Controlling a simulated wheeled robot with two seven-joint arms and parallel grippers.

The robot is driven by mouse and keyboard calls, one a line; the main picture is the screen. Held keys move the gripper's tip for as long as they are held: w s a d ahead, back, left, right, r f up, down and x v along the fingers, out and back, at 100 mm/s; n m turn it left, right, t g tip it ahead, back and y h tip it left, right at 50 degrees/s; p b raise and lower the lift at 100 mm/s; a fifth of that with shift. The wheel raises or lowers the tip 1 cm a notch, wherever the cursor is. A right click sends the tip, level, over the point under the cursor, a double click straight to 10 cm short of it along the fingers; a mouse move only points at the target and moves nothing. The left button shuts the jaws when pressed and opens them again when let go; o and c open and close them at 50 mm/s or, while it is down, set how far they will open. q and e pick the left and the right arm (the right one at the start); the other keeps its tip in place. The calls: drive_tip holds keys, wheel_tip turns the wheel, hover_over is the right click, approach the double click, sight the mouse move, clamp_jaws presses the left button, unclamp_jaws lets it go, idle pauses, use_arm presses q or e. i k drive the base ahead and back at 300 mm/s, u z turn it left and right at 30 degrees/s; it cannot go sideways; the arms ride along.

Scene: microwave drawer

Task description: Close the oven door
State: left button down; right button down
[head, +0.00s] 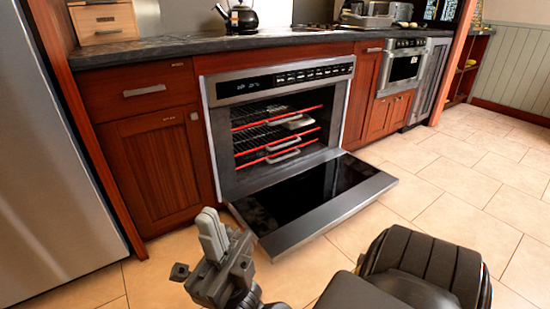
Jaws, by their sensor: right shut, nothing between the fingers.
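The oven (278,122) is built into the wooden cabinets in the middle of the head view. Its door (315,196) is fully lowered and lies about level, with a black glass inner face and a steel edge toward me. Racks with red front bars and some metal trays show inside the cavity. My right gripper (212,232) is at the bottom centre, with its fingers together and pointing up, empty. It is in front of the door's near left corner and looks apart from it. My left gripper is not in view.
A steel fridge (55,160) stands at the left. A wooden cabinet (155,165) is left of the oven. A black kettle (240,17) is on the dark counter (200,45). Tiled floor (455,190) is clear to the right of the door.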

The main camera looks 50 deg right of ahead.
sight(292, 194)
drive_tip(key=i, duration=1.15)
drive_tip(key=z, duration=1.7)
